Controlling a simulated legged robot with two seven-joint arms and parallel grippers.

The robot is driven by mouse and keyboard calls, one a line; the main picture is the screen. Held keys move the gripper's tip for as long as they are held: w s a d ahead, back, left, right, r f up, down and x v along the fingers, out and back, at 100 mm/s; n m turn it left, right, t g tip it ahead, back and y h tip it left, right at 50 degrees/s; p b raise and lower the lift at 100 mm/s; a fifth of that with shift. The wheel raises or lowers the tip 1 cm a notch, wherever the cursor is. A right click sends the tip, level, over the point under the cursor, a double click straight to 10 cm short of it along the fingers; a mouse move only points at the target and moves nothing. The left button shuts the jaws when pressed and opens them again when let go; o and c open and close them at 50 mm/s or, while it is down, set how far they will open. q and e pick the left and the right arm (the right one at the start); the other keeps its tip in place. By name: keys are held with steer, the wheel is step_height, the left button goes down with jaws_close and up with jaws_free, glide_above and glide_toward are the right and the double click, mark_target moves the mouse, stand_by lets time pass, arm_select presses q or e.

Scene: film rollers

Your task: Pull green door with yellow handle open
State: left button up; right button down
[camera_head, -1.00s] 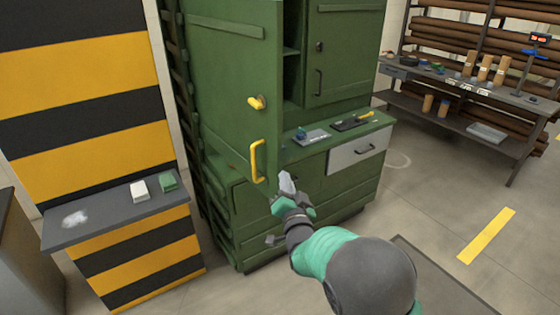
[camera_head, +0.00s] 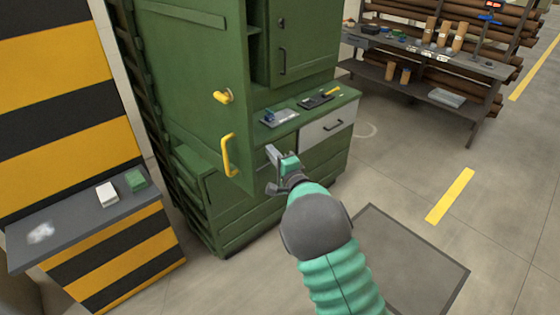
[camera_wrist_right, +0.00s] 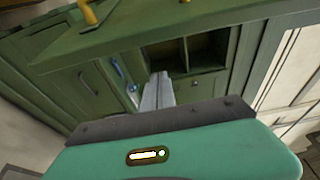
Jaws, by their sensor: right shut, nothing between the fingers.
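The green door (camera_head: 190,62) of the tall cabinet stands ajar, with a dark gap along its right edge. Its yellow pull handle (camera_head: 229,156) is upright and low on the door, below a yellow lever (camera_head: 223,97). My right gripper (camera_head: 271,153) is shut and empty, to the right of the pull handle and apart from it in the head view. In the right wrist view, the shut fingers (camera_wrist_right: 158,90) point towards the green cabinet, and a yellow handle part (camera_wrist_right: 88,13) shows at the top left. My left gripper is out of view.
A cabinet counter (camera_head: 345,95) holds small tools above a grey drawer (camera_head: 327,126). A striped black-and-yellow stand with a grey shelf (camera_head: 75,213) is at left. A workbench (camera_head: 410,55) is at back right. Open floor lies at right.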

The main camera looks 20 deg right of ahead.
steer(key=a, duration=0.1)
steer(key=s+a, duration=0.1)
steer(key=a, duration=0.2)
steer(key=shift+s+r+p, duration=0.1)
steer(key=shift+s+p, duration=0.2)
steer(key=shift+p, duration=0.1)
steer(key=shift+w, duration=0.1)
steer(key=s+a+b, duration=0.2)
steer(key=a, duration=0.6)
steer(key=s+a+b, duration=0.3)
steer(key=a, duration=0.5)
steer(key=shift+s, duration=0.25)
